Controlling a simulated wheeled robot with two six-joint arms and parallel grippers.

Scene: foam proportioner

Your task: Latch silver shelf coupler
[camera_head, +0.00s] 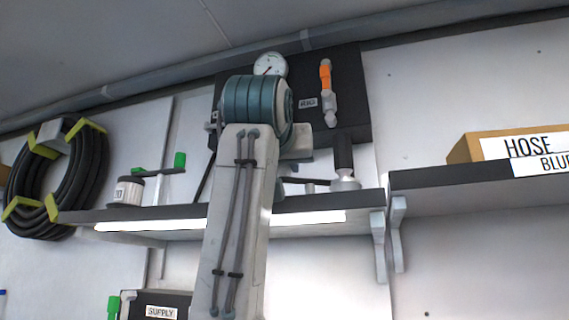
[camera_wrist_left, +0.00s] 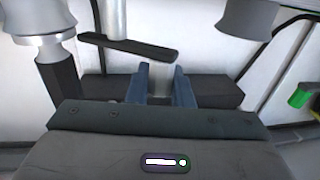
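A silver coupler (camera_head: 345,183) with a black upright grip (camera_head: 343,150) stands at the right end of the dark shelf. A dark lever (camera_head: 304,181) shows just left of it, partly hidden by my arm. In the left wrist view a silver fitting with a black section (camera_wrist_left: 60,75) is at the left, and a black lever (camera_wrist_left: 130,46) on a silver post is above the fingers. My left gripper (camera_wrist_left: 160,87) is open, its two blue fingers apart and below the lever, not visibly touching it. In the head view my left arm hides its fingertips. My right gripper is not in view.
A black panel above carries a gauge (camera_head: 270,65) and an orange-handled valve (camera_head: 326,78). A coiled hose (camera_head: 84,185) hangs left; a hose box (camera_head: 480,147) sits right.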

